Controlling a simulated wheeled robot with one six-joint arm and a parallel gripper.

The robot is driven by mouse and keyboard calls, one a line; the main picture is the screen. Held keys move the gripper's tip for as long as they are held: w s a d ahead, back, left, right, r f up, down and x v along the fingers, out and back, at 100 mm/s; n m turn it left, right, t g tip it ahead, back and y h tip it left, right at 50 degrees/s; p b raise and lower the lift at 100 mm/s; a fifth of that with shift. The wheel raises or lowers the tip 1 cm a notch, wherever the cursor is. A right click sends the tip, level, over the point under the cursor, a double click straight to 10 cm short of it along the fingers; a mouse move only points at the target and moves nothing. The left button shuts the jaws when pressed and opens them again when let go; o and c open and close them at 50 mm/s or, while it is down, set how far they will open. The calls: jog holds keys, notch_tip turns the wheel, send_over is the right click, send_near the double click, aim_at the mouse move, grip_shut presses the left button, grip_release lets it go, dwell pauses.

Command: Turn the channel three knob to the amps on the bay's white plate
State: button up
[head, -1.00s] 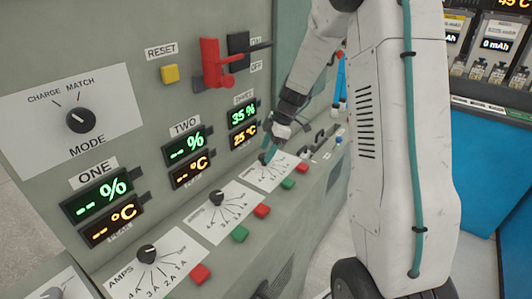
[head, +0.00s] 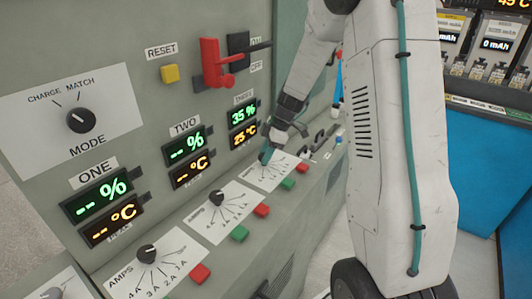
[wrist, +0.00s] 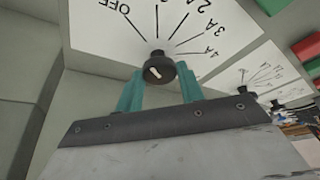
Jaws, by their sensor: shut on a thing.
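The channel three knob (wrist: 158,70) is black and round, with a short pale mark on its face. It stands on a white dial plate (wrist: 105,32) printed OFF and several amp marks, among them 3A and 4A. My gripper (wrist: 160,84) has its teal fingers on either side of the knob, shut on it. Which mark the knob points to I cannot tell. In the head view my gripper (head: 266,154) is at the upper left of the channel three plate (head: 268,175), and the fingers hide most of the knob.
The channel three display (head: 243,123) reads 35% and 25 °C. The channel two knob (head: 216,198) and channel one knob (head: 147,254) stand to the left along the panel. Red and green buttons line the ledge. A red lever (head: 214,65) juts out above.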

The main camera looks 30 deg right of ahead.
jog(key=m, duration=0.2)
jog(key=m+t+h, duration=0.1)
jog(key=m, duration=0.1)
jog(key=shift+s+a+m, duration=0.1)
jog(key=shift+a+m, duration=0.05)
jog(key=shift+m, duration=0.15)
jog(key=m, duration=0.2)
jog(key=m+t+h, duration=0.1)
jog(key=m, duration=0.1)
jog(key=shift+a+h, duration=0.1)
jog(key=shift+h, duration=0.2)
jog(key=m, duration=0.2)
jog(key=m+h, duration=0.1)
jog(key=m, duration=0.1)
jog(key=shift+a+m+t+h, duration=0.1)
jog(key=shift+m+t+h, duration=0.2)
jog(key=shift+m+h, duration=0.7)
jog(key=shift+m, duration=1.5)
jog(key=o, duration=1)
jog(key=shift+c, duration=0.2)
jog(key=shift+a+r, duration=0.1)
